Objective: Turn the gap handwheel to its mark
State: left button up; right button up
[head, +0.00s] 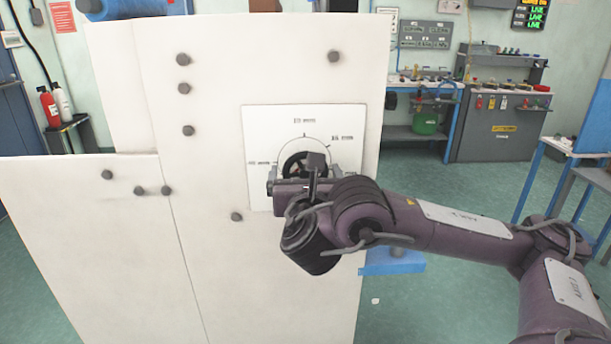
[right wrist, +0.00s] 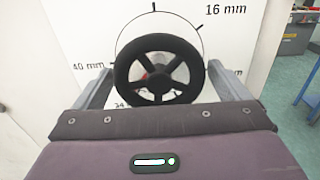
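The gap handwheel (head: 301,165) is a black spoked wheel on a white dial plate (head: 262,125) on the large white panel. In the right wrist view the handwheel (right wrist: 158,42) shows nearly whole, with a small red patch behind its spokes. Around it is a thin arc with ticks and labels reading 40 mm and 16 mm; a lower label is partly hidden. My right gripper (right wrist: 161,82) is open, one finger at each side of the wheel. The fingers are close to the rim; contact is unclear. In the head view my right gripper (head: 305,185) covers the wheel's lower part. My left gripper is out of view.
The white panel (head: 230,60) carries several dark round knobs. A blue ledge (head: 392,262) sticks out below my right arm. A workbench with a grey cabinet (head: 497,125) and blue-framed tables stand at the back right. Green floor is open between them.

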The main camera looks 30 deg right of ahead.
jog(key=c, duration=0.8)
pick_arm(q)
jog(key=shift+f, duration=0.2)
pick_arm(e)
jog(key=m+b, duration=0.2)
jog(key=shift+f+m, duration=0.15)
jog(key=shift+m, duration=0.25)
jog(key=m+b, duration=0.2)
jog(key=m, duration=0.2)
jog(key=shift+a, duration=0.1)
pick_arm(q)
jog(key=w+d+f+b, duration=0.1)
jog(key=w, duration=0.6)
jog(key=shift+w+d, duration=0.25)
pick_arm(e)
jog(key=shift+w+r+m, duration=0.1)
jog(key=shift+r+m, duration=0.15)
jog(key=shift+m, duration=0.95)
